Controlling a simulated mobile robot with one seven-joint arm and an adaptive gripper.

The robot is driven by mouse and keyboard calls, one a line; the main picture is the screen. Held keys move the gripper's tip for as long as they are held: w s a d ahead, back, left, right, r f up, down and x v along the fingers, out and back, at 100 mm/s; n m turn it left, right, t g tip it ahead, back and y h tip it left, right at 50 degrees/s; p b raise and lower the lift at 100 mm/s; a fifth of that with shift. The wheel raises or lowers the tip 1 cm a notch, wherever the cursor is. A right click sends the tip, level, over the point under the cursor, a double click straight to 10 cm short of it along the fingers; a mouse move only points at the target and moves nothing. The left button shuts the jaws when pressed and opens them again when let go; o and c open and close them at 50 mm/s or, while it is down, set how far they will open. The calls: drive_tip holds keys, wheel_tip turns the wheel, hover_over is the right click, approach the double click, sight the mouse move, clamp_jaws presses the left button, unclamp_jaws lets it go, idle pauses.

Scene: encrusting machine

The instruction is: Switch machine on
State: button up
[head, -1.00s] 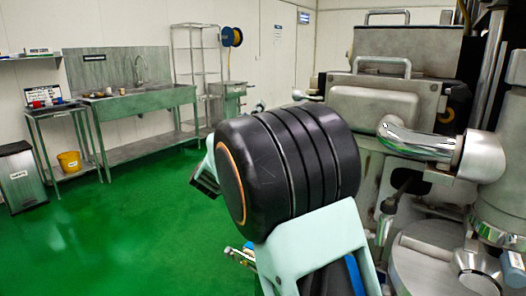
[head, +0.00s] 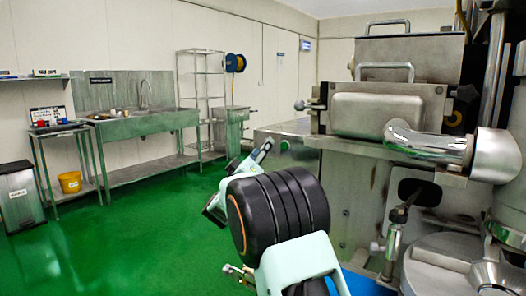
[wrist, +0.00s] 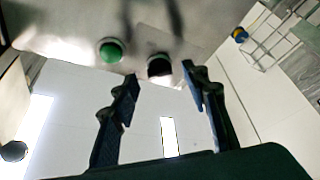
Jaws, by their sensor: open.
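The encrusting machine (head: 345,190) is a large grey metal body at the right of the head view. A small green button (head: 284,145) shows on its left end. In the wrist view the green button (wrist: 110,50) is at upper left, with a dark round button (wrist: 159,66) to its right on the same metal panel. My gripper (wrist: 160,80) is open and empty; its two dark fingers point at the panel, below the buttons in the picture. I cannot tell whether a fingertip touches the panel. In the head view my gripper (head: 252,158) is partly hidden beside the machine.
A steel sink bench (head: 140,125), a wire shelf rack (head: 200,85) and a yellow bucket (head: 70,182) stand along the far left wall. Green floor (head: 120,240) is clear at left. A metal pipe (head: 425,145) juts from the machine at right.

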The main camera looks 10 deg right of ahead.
drive_tip(key=shift+w+d+r, duration=0.2)
drive_tip(key=shift+w+d, duration=0.15)
drive_tip(key=shift+w, duration=0.25)
clamp_jaws()
